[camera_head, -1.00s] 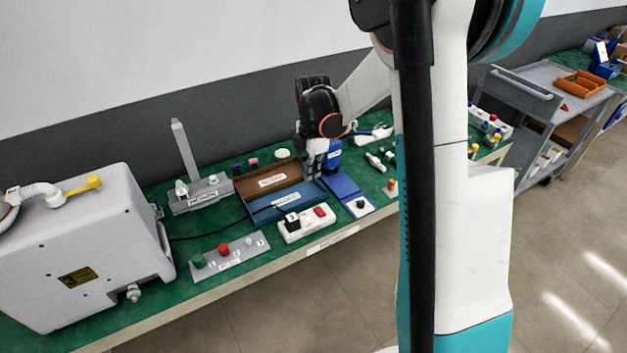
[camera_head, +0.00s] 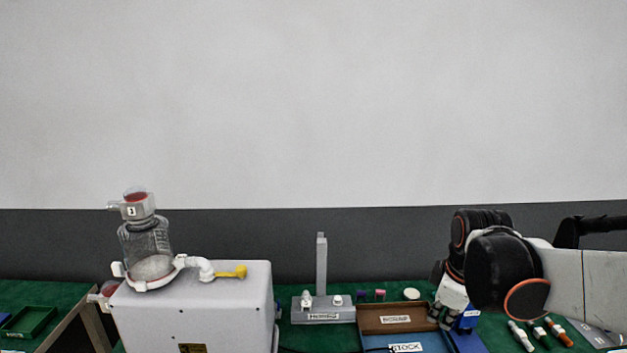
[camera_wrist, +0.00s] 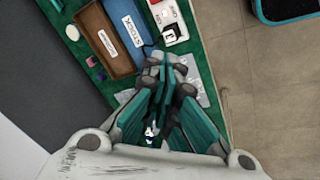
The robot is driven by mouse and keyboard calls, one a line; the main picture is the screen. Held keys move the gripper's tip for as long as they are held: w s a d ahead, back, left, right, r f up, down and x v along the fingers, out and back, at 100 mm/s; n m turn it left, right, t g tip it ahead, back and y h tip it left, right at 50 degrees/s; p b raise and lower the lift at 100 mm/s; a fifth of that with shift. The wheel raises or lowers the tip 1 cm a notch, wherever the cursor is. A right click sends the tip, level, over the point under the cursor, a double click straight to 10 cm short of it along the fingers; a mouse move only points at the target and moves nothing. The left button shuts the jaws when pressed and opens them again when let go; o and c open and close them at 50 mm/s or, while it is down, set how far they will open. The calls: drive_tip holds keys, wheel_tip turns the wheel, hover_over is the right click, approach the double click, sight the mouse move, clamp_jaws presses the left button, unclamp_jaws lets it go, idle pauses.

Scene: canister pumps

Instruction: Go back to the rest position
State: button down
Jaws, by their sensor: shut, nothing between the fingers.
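My gripper (camera_head: 440,312) hangs at the right of the head view, beside the right end of a brown tray and near a blue object. In the wrist view my gripper (camera_wrist: 168,72) has its teal and grey fingers drawn together, with nothing held between the tips. My wrist and forearm extend to the right edge of the head view. The fingertips' height above the table cannot be told.
A white pump housing (camera_head: 200,310) with a clear canister (camera_head: 146,242) stands at left. A grey stand with a post (camera_head: 321,270) is in the middle. A white switch block (camera_wrist: 172,32) lies near the fingers. Several small tubes (camera_head: 540,334) lie at right. The wall above is clear.

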drive_tip(key=s+a+r+m+t, duration=0.1)
drive_tip(key=s+a+m+t, duration=0.1)
drive_tip(key=s+m, duration=0.3)
drive_tip(key=s+a+r+m+t, duration=0.1)
drive_tip(key=s+a+m, duration=0.3)
drive_tip(key=s, duration=0.6)
drive_tip(key=shift+r+m+t, duration=0.4)
drive_tip(key=shift+r+m, duration=0.05)
drive_tip(key=shift+m, duration=0.45)
drive_tip(key=shift+a, duration=0.1)
